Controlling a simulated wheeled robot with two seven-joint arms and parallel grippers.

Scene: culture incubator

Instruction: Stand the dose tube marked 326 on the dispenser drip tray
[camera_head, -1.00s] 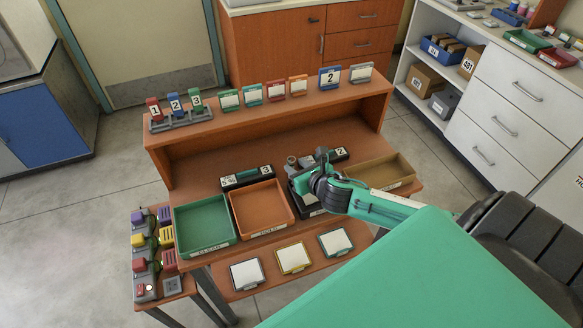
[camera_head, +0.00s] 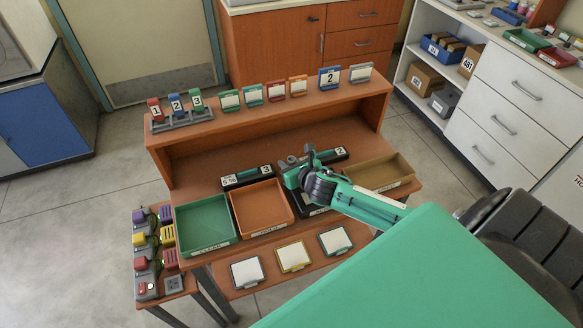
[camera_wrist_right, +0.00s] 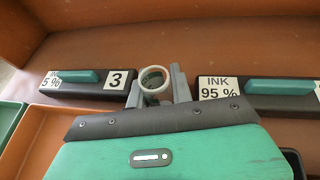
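My right gripper (camera_head: 294,160) reaches over the back of the orange desk, among the trays. In the wrist view its grey fingers (camera_wrist_right: 158,86) stand apart, with a pale round ring-shaped thing (camera_wrist_right: 154,79) between them. This may be the rim of a tube; I cannot tell whether the fingers grip it. No mark 326 is readable in any view. Units with purple, yellow and red parts (camera_head: 152,250) stand on a low side shelf at left, perhaps the dispenser. A small grey plate (camera_head: 174,283) lies beside them; I cannot tell if it is the drip tray. My left gripper is out of view.
A green tray (camera_head: 205,223), an orange tray (camera_head: 262,207) and a tan tray (camera_head: 380,174) line the desk. Black labelled blocks (camera_wrist_right: 88,81) and (camera_wrist_right: 258,92) flank the gripper. A raised shelf (camera_head: 270,112) with cards stands behind. Three framed pads (camera_head: 292,257) lie in front.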

